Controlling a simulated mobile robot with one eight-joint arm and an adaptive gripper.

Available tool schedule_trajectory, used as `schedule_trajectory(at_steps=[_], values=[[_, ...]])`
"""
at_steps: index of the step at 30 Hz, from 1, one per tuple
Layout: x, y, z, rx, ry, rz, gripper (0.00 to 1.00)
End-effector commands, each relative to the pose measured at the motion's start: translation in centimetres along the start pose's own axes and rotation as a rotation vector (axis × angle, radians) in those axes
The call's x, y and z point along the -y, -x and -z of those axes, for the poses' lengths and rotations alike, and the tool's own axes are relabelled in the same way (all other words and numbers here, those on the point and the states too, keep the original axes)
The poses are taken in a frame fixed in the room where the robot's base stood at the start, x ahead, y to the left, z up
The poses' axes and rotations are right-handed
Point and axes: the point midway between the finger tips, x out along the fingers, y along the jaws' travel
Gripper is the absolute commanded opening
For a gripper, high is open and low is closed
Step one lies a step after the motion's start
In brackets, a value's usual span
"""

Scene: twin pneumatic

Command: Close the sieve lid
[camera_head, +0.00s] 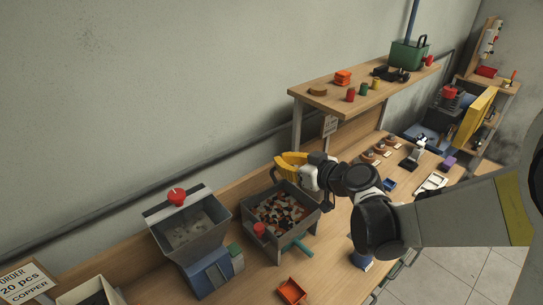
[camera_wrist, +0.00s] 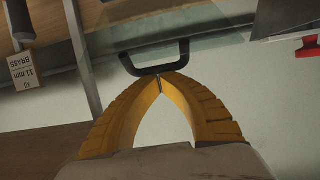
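The grey bin of mixed small pieces, which I take for the sieve (camera_head: 308,229), stands on the bench in the head view with its top open. My gripper (camera_head: 278,162) is above its back edge, its yellow fingers pointing left. In the wrist view the yellow fingertips (camera_wrist: 161,82) meet, with an empty arch between the fingers behind them. A black handle (camera_wrist: 184,55) lies right at the tips, on a clear, greenish panel that looks like the lid (camera_wrist: 222,44). I cannot tell whether the tips touch the handle. The lid is not distinct in the head view.
A grey hopper (camera_head: 215,238) with a red-knobbed flap (camera_head: 160,208) stands left of the bin. A teal handle (camera_head: 298,246) sticks out at the bin's front, and a red tray (camera_head: 291,291) lies before it. A wooden shelf (camera_head: 328,102) rises behind my arm.

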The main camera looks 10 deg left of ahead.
Motion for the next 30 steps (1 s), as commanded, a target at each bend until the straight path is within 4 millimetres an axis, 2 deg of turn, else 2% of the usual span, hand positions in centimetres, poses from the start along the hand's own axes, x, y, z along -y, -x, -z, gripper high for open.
schedule_trajectory(at_steps=[1,9,18,24,30], values=[[-0.1,0.5,-1.2,0.001,0.0,-0.001,0.0],[-0.1,3.0,-5.3,0.001,-0.001,-0.001,0.0],[-0.2,4.4,-9.9,0.001,-0.001,0.0,0.0],[-0.3,4.7,-12.1,0.001,0.0,0.0,0.0],[-0.3,4.8,-13.4,0.001,0.0,0.001,0.0]])
